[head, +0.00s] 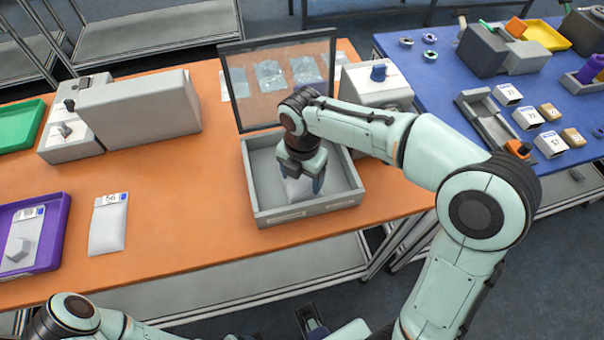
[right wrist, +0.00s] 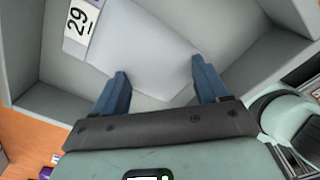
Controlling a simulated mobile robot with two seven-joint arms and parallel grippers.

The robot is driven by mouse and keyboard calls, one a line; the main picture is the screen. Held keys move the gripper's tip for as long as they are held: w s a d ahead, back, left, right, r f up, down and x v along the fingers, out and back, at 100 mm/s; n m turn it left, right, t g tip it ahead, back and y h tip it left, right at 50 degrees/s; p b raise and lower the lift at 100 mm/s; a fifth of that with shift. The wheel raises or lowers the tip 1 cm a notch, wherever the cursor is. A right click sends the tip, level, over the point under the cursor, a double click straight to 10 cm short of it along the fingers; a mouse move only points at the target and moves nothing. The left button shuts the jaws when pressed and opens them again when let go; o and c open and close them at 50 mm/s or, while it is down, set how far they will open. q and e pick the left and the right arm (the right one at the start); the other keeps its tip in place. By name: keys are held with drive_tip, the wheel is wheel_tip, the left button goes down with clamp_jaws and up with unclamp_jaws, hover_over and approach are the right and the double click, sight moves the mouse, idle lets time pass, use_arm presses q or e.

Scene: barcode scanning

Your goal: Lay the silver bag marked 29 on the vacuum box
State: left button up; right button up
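The silver bag marked 29 (right wrist: 145,48) lies inside the grey vacuum box (head: 308,213), its label (right wrist: 76,22) facing up in the right wrist view. In the head view a pale part of the bag (head: 297,190) shows below my gripper. The box's clear lid (head: 280,82) stands raised at the back. My right gripper (right wrist: 162,82) is inside the box, its two blue fingers wide apart near one end of the bag, with no grip on it visible. At the bottom edge of the head view, part of my left gripper (head: 311,319) shows; its finger state is unclear.
A bag marked 56 (head: 108,228) lies on the orange table (head: 180,215). A purple tray (head: 55,240) and a green tray (head: 20,125) are at left, near a grey machine (head: 140,105). A blue table (head: 420,65) with boxes is at right.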

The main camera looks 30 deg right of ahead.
sight(302, 179)
wheel_tip(302, 179, up, 12)
drive_tip(key=p, duration=0.2)
drive_tip(key=shift+r, duration=0.2)
idle(0.3)
drive_tip(key=shift+f, duration=0.1)
idle(0.4)
